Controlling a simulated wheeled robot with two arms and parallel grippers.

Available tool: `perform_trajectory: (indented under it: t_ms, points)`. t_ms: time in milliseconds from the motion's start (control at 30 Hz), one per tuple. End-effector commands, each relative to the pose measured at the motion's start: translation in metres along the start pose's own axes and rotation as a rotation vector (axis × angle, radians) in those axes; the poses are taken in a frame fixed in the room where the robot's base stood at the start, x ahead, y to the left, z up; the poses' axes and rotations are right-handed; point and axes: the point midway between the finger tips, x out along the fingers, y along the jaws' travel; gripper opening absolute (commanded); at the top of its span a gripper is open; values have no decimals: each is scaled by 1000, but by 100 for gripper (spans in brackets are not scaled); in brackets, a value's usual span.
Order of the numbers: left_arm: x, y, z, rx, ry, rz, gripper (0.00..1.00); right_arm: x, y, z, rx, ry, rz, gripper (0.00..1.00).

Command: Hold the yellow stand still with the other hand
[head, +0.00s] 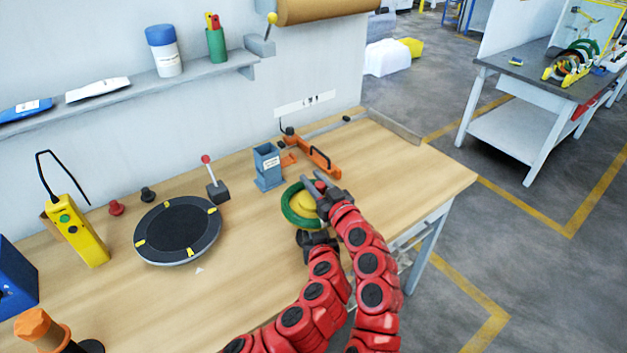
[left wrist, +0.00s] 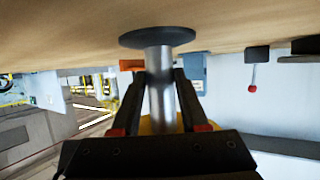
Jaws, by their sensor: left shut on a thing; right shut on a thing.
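The yellow stand (head: 304,203) is on the workbench, with a green coil (head: 290,217) around its yellow top. In the left wrist view, which is upside down, its grey metal post (left wrist: 159,65) rises from a dark round base (left wrist: 158,38). My left gripper (left wrist: 160,78) has a finger on each side of the post and is shut on it, below the yellow top. It shows in the head view as a dark shape under the coil. My right gripper (head: 315,191) is at the coil's right side and appears shut on the coil's edge; a small red part there is unclear.
An orange tool (head: 318,155) and a blue-grey holder (head: 268,167) stand behind the coil. A black turntable (head: 178,230) and yellow control box (head: 76,230) are to the left. The bench is clear at the right, towards its edge.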

Motion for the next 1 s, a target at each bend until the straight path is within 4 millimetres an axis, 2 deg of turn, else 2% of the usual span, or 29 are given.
perform_trajectory:
  t_ms: [367, 567, 1000]
  points:
    - [0, 0, -1, 1, 2, 0, 0, 0, -2, 0, 1, -1, -14, 0]
    - [0, 0, -1, 1, 2, 1, 0, 1, -4, 2, 2, -5, -82, 0]
    - [-1, 2, -1, 1, 3, 4, 0, -1, -15, 4, -6, -14, -449, 0]
